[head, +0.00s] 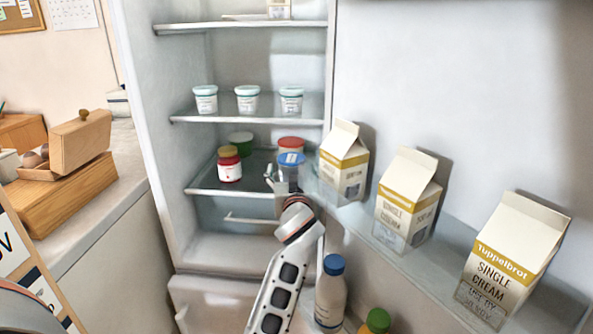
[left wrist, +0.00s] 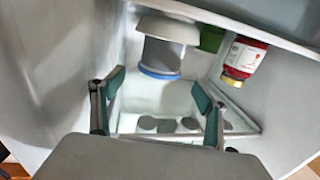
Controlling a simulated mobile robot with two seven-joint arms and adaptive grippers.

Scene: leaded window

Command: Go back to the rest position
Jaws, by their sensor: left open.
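My left arm reaches from the bottom into the open fridge in the head view. My left gripper (head: 281,180) is at the middle-low shelf, just in front of a blue-lidded tub (head: 291,160), partly hiding it. In the left wrist view my left gripper (left wrist: 157,108) has its two fingers spread apart with nothing between them. The grey-white tub with a blue rim (left wrist: 160,58) shows beyond the fingers; I cannot tell whether they touch it. My right gripper is not in view.
Cream cartons (head: 405,205) line the door rack at right. A blue-capped bottle (head: 330,293) stands beside my arm. A counter (head: 95,220) is at left.

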